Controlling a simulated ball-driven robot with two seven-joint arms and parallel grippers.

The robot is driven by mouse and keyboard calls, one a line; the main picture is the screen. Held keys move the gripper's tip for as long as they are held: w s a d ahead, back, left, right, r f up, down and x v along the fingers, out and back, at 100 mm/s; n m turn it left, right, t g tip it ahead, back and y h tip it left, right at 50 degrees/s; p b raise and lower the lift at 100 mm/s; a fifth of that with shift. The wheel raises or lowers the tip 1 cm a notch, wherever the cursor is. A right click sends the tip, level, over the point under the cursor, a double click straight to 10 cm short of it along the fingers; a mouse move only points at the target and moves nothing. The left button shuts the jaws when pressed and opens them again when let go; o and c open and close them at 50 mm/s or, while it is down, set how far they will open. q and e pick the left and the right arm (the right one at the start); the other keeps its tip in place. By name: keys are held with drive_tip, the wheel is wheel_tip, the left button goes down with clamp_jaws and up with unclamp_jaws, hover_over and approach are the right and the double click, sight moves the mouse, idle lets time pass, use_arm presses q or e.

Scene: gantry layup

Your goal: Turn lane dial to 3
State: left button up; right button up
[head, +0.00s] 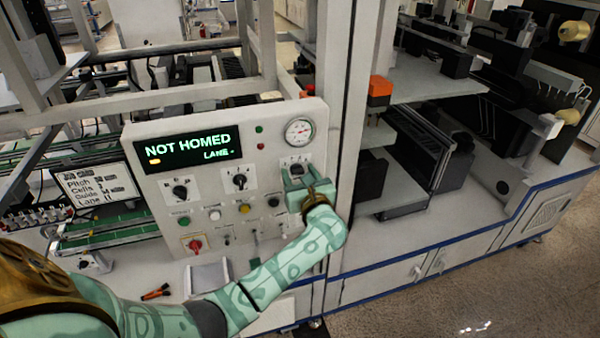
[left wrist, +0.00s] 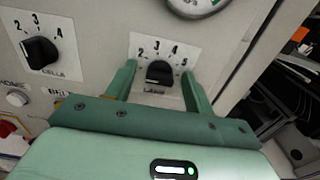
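The lane dial (left wrist: 159,74) is a black knob on a white plate with numbers including 2, 3, 4 and 5 and a partly covered label below. In the head view the dial (head: 297,169) sits under the round gauge, at the panel's right side. My left gripper (head: 296,182) is right at it. In the left wrist view the green fingers of my left gripper (left wrist: 159,82) are open, one on each side of the knob, with visible gaps. I cannot tell exactly which number the knob points at. The display (head: 190,146) reads "NOT HOMED" and "LANE -". My right gripper is not in view.
The Cells dial (left wrist: 40,50) is left of the lane dial. The gauge (head: 299,131) is just above it. A red knob (head: 195,244) and several buttons sit lower on the panel (head: 280,112). A frame post (head: 345,110) stands close on the right.

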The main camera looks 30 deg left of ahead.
use_arm(q)
drive_tip(key=c, duration=1)
drive_tip(key=shift+m, duration=0.3)
drive_tip(key=m+p, duration=0.1)
drive_tip(key=m, duration=0.1)
drive_tip(key=shift+d+m, duration=0.1)
drive_tip(key=shift+m, duration=0.3)
drive_tip(key=m+p, duration=0.1)
drive_tip(key=m, duration=0.1)
drive_tip(key=shift+m, duration=0.4)
drive_tip(key=m+p, duration=0.3)
drive_tip(key=m, duration=0.2)
drive_tip(key=shift+w, duration=0.1)
drive_tip(key=shift+f+m+p, duration=0.1)
drive_tip(key=shift+m+p, duration=0.5)
drive_tip(key=shift+m, duration=0.9)
drive_tip(key=o, duration=1)
drive_tip(key=shift+w+f, duration=0.1)
